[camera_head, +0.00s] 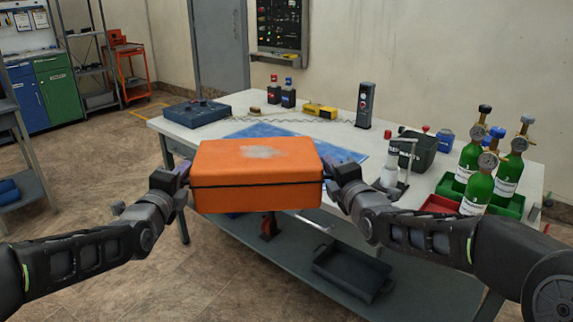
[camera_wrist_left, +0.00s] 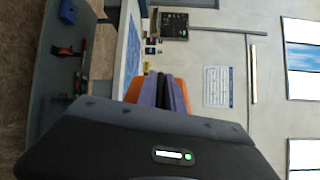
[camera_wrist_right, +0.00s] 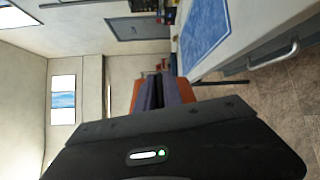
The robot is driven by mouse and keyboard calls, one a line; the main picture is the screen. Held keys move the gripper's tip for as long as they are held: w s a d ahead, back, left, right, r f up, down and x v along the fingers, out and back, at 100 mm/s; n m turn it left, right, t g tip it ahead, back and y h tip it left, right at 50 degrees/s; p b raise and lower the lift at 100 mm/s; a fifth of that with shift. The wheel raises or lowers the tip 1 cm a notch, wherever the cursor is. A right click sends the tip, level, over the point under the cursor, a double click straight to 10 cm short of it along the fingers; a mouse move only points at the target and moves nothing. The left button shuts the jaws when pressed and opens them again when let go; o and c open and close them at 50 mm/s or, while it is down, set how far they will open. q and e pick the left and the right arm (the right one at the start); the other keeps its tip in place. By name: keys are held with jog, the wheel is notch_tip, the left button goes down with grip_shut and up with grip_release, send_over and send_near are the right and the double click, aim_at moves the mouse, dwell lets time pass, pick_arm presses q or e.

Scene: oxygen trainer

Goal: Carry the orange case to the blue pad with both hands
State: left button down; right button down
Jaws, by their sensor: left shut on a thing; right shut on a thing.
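The orange case (camera_head: 257,172) is held level in the air in front of the table, shut, with a dark seam around it. My left gripper (camera_head: 184,178) is shut on its left end, and my right gripper (camera_head: 330,172) is shut on its right end. Slivers of orange show past the fingers in the left wrist view (camera_wrist_left: 130,92) and the right wrist view (camera_wrist_right: 136,98). The blue pad (camera_head: 345,155) lies flat on the table behind the case, which hides part of it. It also shows in the right wrist view (camera_wrist_right: 205,25).
On the white table (camera_head: 420,190), green gas cylinders (camera_head: 478,175) in trays stand at the right. A blue box (camera_head: 197,112) sits back left. A black tray (camera_head: 352,272) lies on the lower shelf.

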notch_tip(320, 180, down, 12)
jog(key=b, duration=1)
jog(key=shift+b, duration=0.4)
jog(key=shift+r, duration=0.1)
